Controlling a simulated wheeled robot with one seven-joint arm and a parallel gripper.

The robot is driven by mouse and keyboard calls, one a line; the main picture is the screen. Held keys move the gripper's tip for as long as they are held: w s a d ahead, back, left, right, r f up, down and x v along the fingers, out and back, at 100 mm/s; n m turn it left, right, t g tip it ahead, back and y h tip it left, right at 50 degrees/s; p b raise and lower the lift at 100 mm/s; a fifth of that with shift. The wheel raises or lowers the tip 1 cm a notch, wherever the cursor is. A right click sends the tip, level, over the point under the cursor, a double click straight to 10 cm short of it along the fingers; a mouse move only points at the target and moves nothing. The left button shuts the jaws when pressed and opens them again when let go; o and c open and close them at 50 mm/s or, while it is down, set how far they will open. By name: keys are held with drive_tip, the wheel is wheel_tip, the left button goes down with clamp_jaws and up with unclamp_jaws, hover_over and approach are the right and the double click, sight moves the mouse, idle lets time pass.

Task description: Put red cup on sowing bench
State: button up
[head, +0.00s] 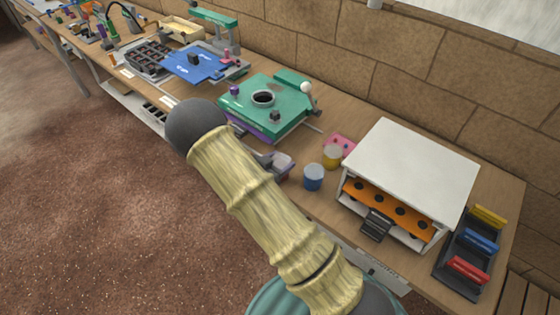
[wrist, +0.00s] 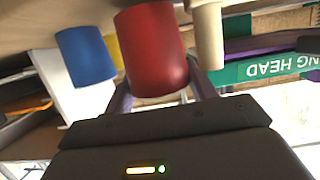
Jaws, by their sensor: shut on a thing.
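In the wrist view the red cup (wrist: 152,52) sits between the two fingers of my gripper (wrist: 162,88), which is shut on it. In the head view my own arm covers most of the gripper (head: 266,160), and I cannot make out the red cup there. The gripper is over the front part of the long wooden bench (head: 325,121), left of the blue cup (head: 314,177). I cannot tell which part of this long bench is the sowing bench.
A yellow cup (head: 332,156) stands behind the blue cup. A white box (head: 418,165) with an orange shelf is to the right. A green station (head: 262,102) with a round opening and a blue board (head: 195,62) lie farther left. A rack of coloured blocks (head: 468,252) is at far right.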

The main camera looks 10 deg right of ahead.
drive_tip(key=shift+f, duration=0.4)
drive_tip(key=shift+s+f+b, duration=0.1)
drive_tip(key=shift+f+b, duration=0.05)
drive_tip(key=shift+b, duration=0.25)
